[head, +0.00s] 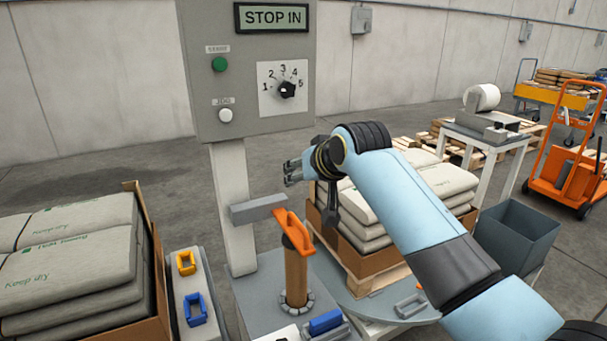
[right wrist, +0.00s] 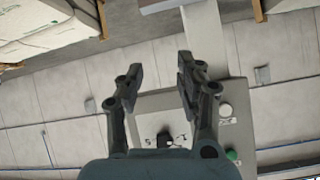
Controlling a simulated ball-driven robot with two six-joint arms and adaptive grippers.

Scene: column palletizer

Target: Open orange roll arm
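The orange roll arm (head: 292,229) lies across the top of a brown upright roll (head: 296,275), which stands on a grey plate by the column. Its top end points toward the grey bracket on the column. My right gripper (head: 290,172) is in the air above and behind the orange arm, pointing left and apart from it. In the right wrist view my right gripper (right wrist: 158,76) has its two fingers spread, with nothing between them. The orange arm does not show in that view. My left gripper is not in view.
The control box (head: 250,70) reads STOP IN above a dial and green and white buttons. A grey bracket (head: 258,208) juts from its post. Stacked sacks (head: 75,260) stand at left, and more sacks (head: 440,180) on a pallet behind my right arm. A grey bin (head: 515,236) is at right.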

